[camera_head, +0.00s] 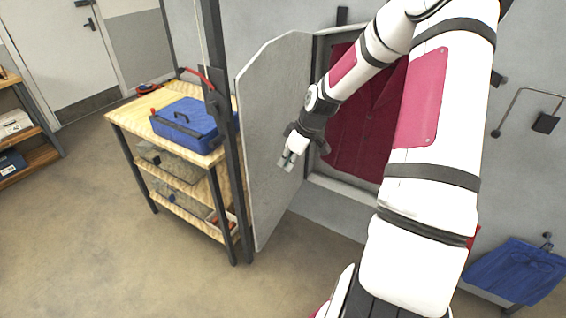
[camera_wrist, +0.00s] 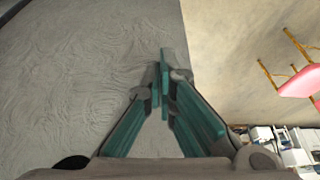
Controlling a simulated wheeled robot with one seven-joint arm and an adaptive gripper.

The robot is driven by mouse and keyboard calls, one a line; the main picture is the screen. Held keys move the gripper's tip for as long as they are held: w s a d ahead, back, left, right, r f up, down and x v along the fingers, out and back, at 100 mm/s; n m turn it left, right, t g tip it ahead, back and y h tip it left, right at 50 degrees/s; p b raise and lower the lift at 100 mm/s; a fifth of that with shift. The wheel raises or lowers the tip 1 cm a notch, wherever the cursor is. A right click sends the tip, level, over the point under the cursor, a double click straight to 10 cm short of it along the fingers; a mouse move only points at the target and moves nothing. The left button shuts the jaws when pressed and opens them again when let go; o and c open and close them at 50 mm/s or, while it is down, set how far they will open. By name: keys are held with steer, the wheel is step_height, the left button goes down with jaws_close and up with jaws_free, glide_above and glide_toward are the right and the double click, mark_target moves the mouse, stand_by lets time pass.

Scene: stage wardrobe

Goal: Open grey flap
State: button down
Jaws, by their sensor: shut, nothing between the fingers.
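The grey flap (camera_head: 270,130) is a tall panel standing swung out from the wall opening, in the middle of the head view. Red fabric (camera_head: 365,125) shows in the opening behind it. My gripper (camera_head: 287,161) is in front of the flap's inner face, near its middle height. In the wrist view the flap (camera_wrist: 70,80) fills the left side, and my gripper (camera_wrist: 164,85) has its teal fingers together with nothing between them, close to the flap's edge. I cannot tell whether the fingers touch the flap. My arm hides part of the opening.
A wooden shelf cart (camera_head: 130,112) with a blue toolbox (camera_head: 185,125) stands just left of the flap, behind a dark post (camera_head: 228,170). A blue cloth (camera_head: 515,270) hangs at the lower right. The floor (camera_head: 90,220) at the left is clear.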

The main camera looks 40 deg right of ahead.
steer(key=w+a+f, duration=0.3)
steer(key=w+f, duration=0.3)
steer(key=f, duration=0.1)
steer(key=shift+f, duration=0.2)
steer(key=shift+w, duration=0.2)
steer(key=w+a+m+b, duration=0.1)
steer(key=w+a+b, duration=0.4)
steer(key=w, duration=0.6)
steer(key=shift+w+m+h+b, duration=0.2)
steer(key=shift+m+h+b, duration=0.1)
steer(key=shift+b, duration=0.1)
